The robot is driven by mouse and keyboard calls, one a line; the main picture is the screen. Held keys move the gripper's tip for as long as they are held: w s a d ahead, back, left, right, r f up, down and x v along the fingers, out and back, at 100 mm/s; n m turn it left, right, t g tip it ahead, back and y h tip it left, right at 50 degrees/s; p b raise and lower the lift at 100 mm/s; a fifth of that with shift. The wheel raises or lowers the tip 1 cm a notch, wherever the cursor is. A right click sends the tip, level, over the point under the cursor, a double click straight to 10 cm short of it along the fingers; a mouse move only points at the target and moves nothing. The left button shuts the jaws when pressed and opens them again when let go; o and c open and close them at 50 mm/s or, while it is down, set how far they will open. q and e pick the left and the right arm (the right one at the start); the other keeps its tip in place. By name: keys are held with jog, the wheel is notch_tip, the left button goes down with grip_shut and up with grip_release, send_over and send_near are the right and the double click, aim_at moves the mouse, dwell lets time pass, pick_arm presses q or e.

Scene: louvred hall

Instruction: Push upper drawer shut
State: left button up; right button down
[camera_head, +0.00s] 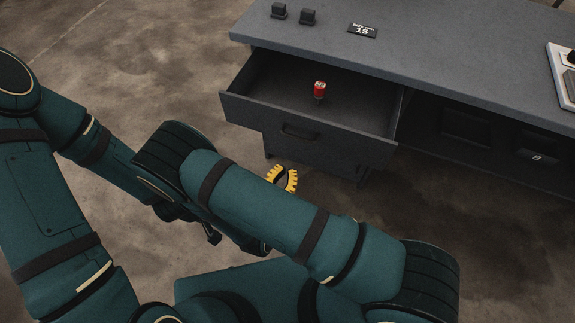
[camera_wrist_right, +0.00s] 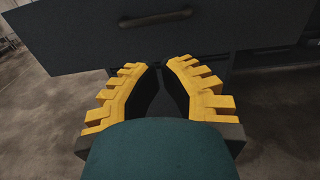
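The upper drawer (camera_head: 345,141) is pulled out from the grey desk, its inside visible from above. Its dark front also fills the top of the right wrist view (camera_wrist_right: 75,40), with a bar handle (camera_wrist_right: 155,19). My right gripper (camera_head: 285,171) has yellow toothed fingers and is in front of and below the drawer front. My left gripper (camera_head: 212,234) is mostly hidden behind my right arm.
A small red-topped item (camera_head: 319,90) stands inside the drawer. A lower drawer front (camera_head: 310,156) lies beneath. The desktop (camera_head: 420,55) holds two small dark blocks (camera_head: 294,14), a black label (camera_head: 362,30) marked 15 and a pale tray (camera_head: 555,62) at right. Open floor lies in front.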

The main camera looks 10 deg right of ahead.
aim_at(303, 135)
pick_arm(q)
jog(key=shift+f+b, duration=0.3)
pick_arm(e)
jog(key=x, duration=1.2)
jog(key=shift+d, duration=0.1)
pick_arm(q)
jog(key=shift+w, duration=0.15)
